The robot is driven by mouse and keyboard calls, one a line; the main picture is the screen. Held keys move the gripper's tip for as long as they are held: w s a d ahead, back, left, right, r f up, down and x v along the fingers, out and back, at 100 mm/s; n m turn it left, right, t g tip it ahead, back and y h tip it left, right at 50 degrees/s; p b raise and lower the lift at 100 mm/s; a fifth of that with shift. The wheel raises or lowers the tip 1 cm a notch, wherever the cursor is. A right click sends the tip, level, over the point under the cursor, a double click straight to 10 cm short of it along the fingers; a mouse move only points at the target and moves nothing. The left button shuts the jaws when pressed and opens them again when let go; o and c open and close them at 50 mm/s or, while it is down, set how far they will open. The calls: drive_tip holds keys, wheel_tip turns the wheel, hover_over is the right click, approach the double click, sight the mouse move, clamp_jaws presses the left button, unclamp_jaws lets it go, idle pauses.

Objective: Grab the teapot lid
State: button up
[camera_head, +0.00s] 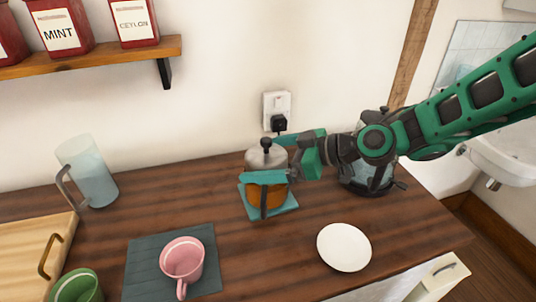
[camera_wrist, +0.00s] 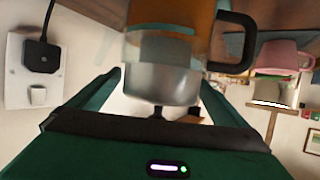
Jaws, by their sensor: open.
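The teapot (camera_head: 270,195) stands on a teal mat (camera_head: 287,208) on the counter, with amber contents and a black handle facing the front. Its grey lid (camera_head: 266,156) with a black knob sits on top. My gripper (camera_head: 277,157) is open, with one teal finger in front of the teapot's upper part and the other behind it. In the wrist view the scene is upside down: the lid (camera_wrist: 160,84) lies between the spread fingers of my gripper (camera_wrist: 160,90), and the amber body (camera_wrist: 200,30) is above. Whether the fingers touch it I cannot tell.
A socket with a black plug (camera_head: 279,123) is on the wall close behind. A glass vessel (camera_head: 368,176) is partly hidden by my arm. A white plate (camera_head: 344,247), a pink mug (camera_head: 183,262) on a dark mat and a frosted jug (camera_head: 90,172) stand around.

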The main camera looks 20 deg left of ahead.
drive_tip(key=c, duration=1.1)
drive_tip(key=shift+r, duration=0.1)
